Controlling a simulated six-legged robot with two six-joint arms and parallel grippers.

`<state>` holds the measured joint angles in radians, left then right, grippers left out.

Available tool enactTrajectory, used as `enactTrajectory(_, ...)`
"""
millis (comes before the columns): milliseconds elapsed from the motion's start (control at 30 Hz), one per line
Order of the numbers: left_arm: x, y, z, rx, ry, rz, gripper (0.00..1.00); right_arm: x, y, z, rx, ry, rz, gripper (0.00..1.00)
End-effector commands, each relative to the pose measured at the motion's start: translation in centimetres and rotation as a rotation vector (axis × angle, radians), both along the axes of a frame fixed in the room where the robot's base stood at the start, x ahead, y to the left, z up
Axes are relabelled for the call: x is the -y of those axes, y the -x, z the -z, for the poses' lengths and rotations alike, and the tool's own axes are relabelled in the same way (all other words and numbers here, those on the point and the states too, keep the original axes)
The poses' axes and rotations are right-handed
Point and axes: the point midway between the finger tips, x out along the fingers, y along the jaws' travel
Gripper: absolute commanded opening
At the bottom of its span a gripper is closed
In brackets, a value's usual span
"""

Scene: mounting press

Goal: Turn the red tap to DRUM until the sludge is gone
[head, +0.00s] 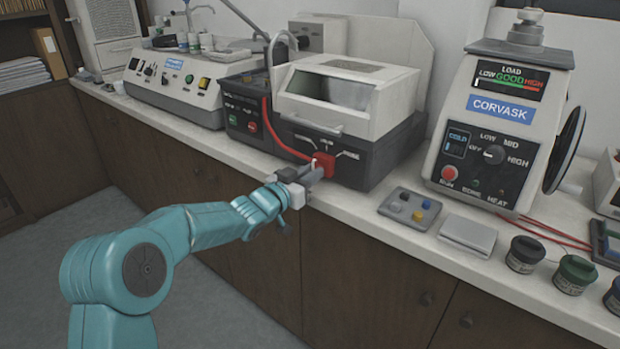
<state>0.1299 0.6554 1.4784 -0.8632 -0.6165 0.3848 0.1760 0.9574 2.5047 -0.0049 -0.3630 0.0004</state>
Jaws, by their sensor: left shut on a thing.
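The red tap (325,163) is on the front of a dark machine with a pale, windowed hood (345,92). Thin white lines run from around the tap to small labels, too small to read. A red hose (268,128) curves down the machine's front toward the tap. My left gripper (312,175) is at the tap, shut on it, and covers part of it. My teal left arm reaches in from the lower left. I see no sludge; the inside behind the dark window cannot be made out. My right gripper is not in view.
The CORVASK press (495,130), with a dial and handwheel, stands to the right. A grey tray (409,208) of coloured pieces, a flat metal box (468,235) and several dark jars (525,254) line the counter's front. A control box (178,85) stands left.

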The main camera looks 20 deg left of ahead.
Motion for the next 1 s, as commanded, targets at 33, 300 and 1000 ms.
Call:
enactTrajectory(33,0.0,0.0,-0.1,0.005,-0.006,0.0,0.0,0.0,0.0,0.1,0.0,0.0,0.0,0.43)
enactTrajectory(300,0.0,0.0,-0.2,0.008,-0.012,0.0,0.0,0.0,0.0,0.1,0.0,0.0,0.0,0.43)
enactTrajectory(1000,-0.7,1.6,-0.1,0.005,-0.01,-0.001,0.45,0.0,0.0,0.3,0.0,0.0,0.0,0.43)
